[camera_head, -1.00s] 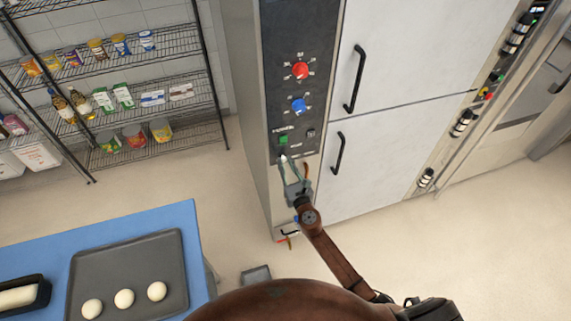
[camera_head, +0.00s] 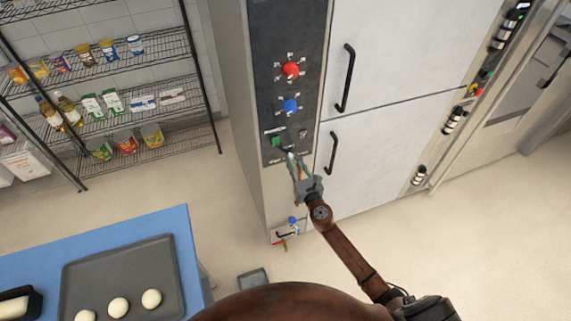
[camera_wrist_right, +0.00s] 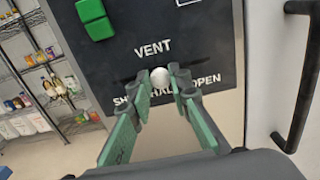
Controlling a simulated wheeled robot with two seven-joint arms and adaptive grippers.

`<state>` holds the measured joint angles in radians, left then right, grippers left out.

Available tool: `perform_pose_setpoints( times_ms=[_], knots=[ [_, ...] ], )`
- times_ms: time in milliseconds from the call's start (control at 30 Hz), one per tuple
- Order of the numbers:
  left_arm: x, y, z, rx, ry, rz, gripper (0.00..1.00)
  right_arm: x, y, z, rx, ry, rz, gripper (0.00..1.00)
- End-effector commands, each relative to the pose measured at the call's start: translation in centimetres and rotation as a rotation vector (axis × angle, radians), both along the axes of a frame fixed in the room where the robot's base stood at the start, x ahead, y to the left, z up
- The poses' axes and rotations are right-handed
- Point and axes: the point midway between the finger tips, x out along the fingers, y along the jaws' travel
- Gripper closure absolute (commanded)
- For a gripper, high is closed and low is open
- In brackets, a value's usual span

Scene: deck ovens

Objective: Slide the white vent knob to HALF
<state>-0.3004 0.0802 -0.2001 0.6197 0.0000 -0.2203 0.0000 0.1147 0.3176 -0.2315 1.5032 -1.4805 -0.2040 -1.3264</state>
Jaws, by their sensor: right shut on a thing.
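The white vent knob (camera_wrist_right: 159,80) sits on the dark control panel under the word VENT in the right wrist view. The fingertips of my right gripper (camera_wrist_right: 160,74) are on either side of it, shut on it. The labels SHUT, HALF and OPEN lie in a row below, partly covered by the fingers. The knob appears roughly above HALF, but its exact setting is hard to tell. In the head view my right gripper (camera_head: 293,158) reaches up to the lower edge of the panel (camera_head: 264,100). My left gripper is not in view.
A green button (camera_wrist_right: 96,18) is above left of the knob. A red dial (camera_head: 291,71) and a blue dial (camera_head: 291,106) are higher on the panel. A black door handle (camera_wrist_right: 300,75) stands right of the gripper. A blue table (camera_head: 185,228) with a dough tray (camera_head: 100,275) stands at lower left.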

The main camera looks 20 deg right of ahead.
Motion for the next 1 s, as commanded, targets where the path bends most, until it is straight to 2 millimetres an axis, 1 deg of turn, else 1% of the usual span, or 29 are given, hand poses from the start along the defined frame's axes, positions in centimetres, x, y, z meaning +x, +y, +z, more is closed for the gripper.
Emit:
perform_pose_setpoints(
  times_ms=[200, 233, 467, 700, 800, 867, 967, 1000],
  knots=[
    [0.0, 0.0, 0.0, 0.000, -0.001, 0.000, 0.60, 0.0, 0.0, -0.1, 0.001, 0.002, 0.000, 1.00],
    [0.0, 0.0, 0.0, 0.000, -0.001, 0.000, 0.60, 0.0, 0.0, -0.1, 0.001, 0.002, 0.000, 0.82],
    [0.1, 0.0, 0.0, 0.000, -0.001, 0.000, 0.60, 0.0, 0.1, -0.1, 0.001, 0.001, 0.001, 0.66],
    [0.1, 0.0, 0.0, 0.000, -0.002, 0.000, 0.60, 0.0, 0.1, 0.0, 0.001, 0.001, 0.001, 0.65],
    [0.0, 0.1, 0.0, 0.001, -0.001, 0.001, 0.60, -0.3, 0.1, -0.1, 0.001, 0.002, 0.001, 0.65],
    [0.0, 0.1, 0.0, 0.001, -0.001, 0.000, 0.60, -0.9, 0.1, -0.1, 0.001, 0.002, 0.001, 0.65],
    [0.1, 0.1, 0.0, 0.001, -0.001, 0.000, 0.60, -2.4, 0.0, -0.2, 0.002, 0.002, 0.001, 0.65],
    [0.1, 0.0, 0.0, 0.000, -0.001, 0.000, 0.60, -3.3, 0.0, -0.2, 0.002, 0.004, 0.001, 0.65]
  ],
)
